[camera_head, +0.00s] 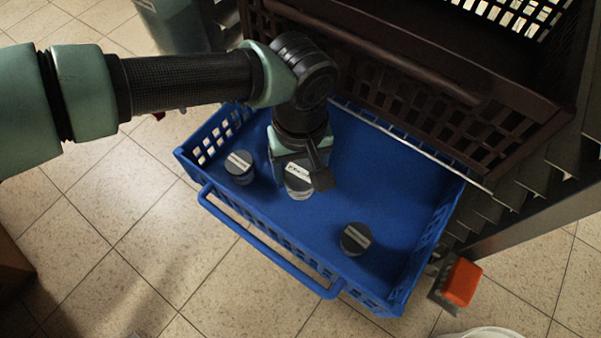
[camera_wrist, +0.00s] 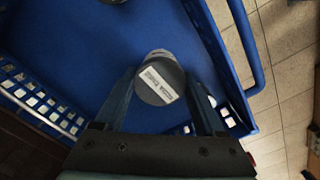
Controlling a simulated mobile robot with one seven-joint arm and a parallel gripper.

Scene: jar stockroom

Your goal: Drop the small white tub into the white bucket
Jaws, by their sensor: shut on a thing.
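My gripper (camera_head: 296,168) reaches down into a blue basket and is shut on a small tub (camera_head: 299,190). This tub has a dark lid with a white label and a pale, whitish side. In the wrist view the tub (camera_wrist: 159,83) sits between the two fingers of my gripper (camera_wrist: 164,98), lid facing the camera. I cannot tell whether it is clear of the basket floor. The white bucket (camera_head: 481,334) shows only as a bit of rim at the bottom edge of the head view, right of the basket.
The blue basket (camera_head: 393,182) also holds a dark-lidded jar (camera_head: 240,165) at left and another (camera_head: 355,239) at front right. A dark brown basket (camera_head: 415,110) stands behind and above. An orange object (camera_head: 462,282) is beside the basket's right side. Tiled floor at left is open.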

